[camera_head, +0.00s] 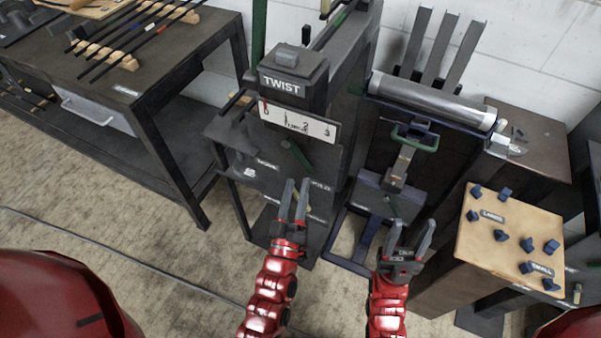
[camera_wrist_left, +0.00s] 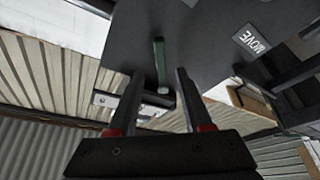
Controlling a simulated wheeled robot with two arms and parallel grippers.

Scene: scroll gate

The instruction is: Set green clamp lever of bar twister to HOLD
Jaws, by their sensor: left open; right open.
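The bar twister (camera_head: 293,85) stands in the middle of the head view, with a TWIST sign and a numbered white scale. Its short green clamp lever (camera_head: 296,157) is on the dark front plate below the scale, slanting down to the right. A MOVE label (camera_head: 267,163) is left of it; small lettering (camera_head: 321,187) at its lower right is too small to read surely. My left gripper (camera_head: 295,184) is open, just below the lever. In the left wrist view the lever (camera_wrist_left: 160,62) shows between and beyond the open fingers. My right gripper (camera_head: 411,226) is open and empty.
A dark workbench (camera_head: 150,85) with rods stands at the left. A roller machine (camera_head: 430,105) with a green handle is right of the twister. A wooden board (camera_head: 510,235) with blue pieces is at the right. Floor at the lower left is clear.

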